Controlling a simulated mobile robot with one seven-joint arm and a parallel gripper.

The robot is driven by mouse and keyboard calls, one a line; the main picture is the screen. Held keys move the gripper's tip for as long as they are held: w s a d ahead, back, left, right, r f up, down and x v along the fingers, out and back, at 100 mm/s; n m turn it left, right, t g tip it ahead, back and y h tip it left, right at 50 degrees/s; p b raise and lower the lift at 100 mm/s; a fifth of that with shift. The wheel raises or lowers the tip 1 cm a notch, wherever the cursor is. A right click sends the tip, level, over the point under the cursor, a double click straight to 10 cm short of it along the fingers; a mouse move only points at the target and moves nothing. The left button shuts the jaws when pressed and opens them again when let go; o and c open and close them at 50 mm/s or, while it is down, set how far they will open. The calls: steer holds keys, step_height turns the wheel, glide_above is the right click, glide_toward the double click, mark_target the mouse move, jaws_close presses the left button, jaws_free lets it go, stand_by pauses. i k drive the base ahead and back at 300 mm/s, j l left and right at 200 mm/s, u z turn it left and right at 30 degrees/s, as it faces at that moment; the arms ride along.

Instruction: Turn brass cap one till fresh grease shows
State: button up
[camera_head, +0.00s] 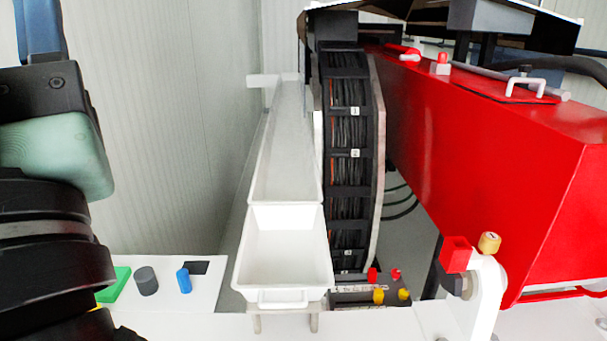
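A brass-coloured cylindrical cap (489,243) sits on top of a white upright bracket at the lower right, right of a red block (456,254). Two smaller yellow knobs (378,296) stand on a dark block at the lower middle, with red knobs (372,275) behind them. I see no marking that tells which of these is cap one, and no grease shows on any of them. Dark links of my arm fill the left edge. My gripper is out of view.
A long white trough (290,252) runs beside a black cable carrier (349,190) in the middle. A large red housing (480,150) fills the right. A white ledge (190,325) at the lower left holds a grey knob (146,281), a blue knob (184,281) and a green block (115,285).

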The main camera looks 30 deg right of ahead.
mark_target(489, 243)
steer(key=l+z, duration=0.15)
steer(key=z, duration=1.55)
steer(key=i+l+z, duration=0.35)
steer(key=l+u, duration=0.25)
steer(key=l, duration=0.25)
steer(key=k+l+u, duration=0.1)
steer(key=l+u, duration=0.15)
steer(key=l, duration=0.25)
